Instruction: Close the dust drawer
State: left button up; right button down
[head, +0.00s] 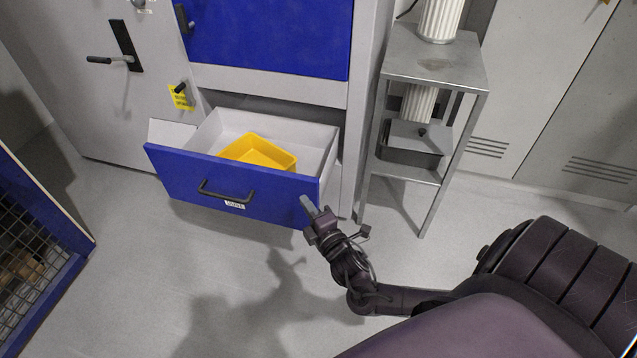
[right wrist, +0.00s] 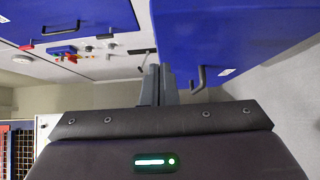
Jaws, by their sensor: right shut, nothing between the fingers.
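The dust drawer (head: 170,171) has a blue front with a black bar handle (head: 226,193) and a small white label, and it stands pulled out of the grey cabinet. A yellow tray (head: 261,152) sits inside it. My right gripper (head: 308,204) is shut and empty, with its fingertips at the right end of the blue front; whether they touch it I cannot tell. In the right wrist view the shut fingers (right wrist: 158,84) are beside the blue front (right wrist: 225,35), and the drawer handle (right wrist: 198,80) is right of them. My left gripper is not in view.
A grey metal stand (head: 436,65) with ribbed white cylinders is right of the drawer. A blue-framed mesh cage (head: 40,250) stands at the left. A grey door with a lever handle (head: 110,59) is left of the drawer. The floor before the drawer is clear.

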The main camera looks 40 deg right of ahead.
aim_at(305, 182)
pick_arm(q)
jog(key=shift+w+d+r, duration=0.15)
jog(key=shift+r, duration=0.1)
pick_arm(e)
jog(key=shift+w+d, duration=1.45)
jog(key=shift+d, duration=0.15)
jog(key=shift+d, duration=0.1)
